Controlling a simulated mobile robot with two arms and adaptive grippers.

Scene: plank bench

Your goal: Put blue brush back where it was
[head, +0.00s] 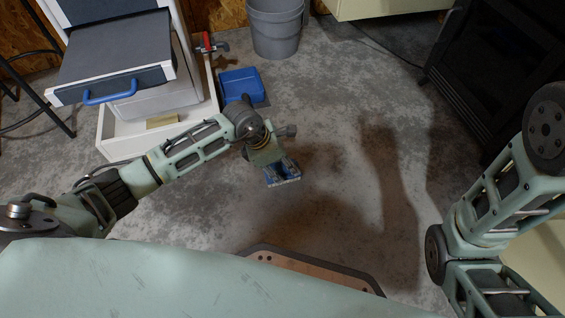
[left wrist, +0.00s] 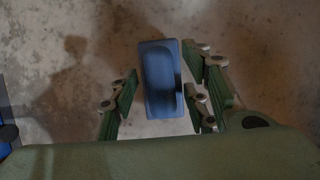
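The blue brush (left wrist: 160,80) is a dark blue block that sits between the fingers of my left gripper (left wrist: 160,88) in the left wrist view. In the head view the brush (head: 283,178) shows under my left gripper (head: 280,166), over the bare concrete floor. It looks raised above the floor. My right arm shows at the right edge of the head view, but its gripper is not in view.
A cabinet with a blue-handled drawer (head: 115,88) stands at upper left, with a lower white drawer (head: 150,135) pulled out. A blue box-like thing (head: 240,84) lies beside it. A grey bucket (head: 275,28) stands behind. The middle of the floor (head: 340,120) is clear.

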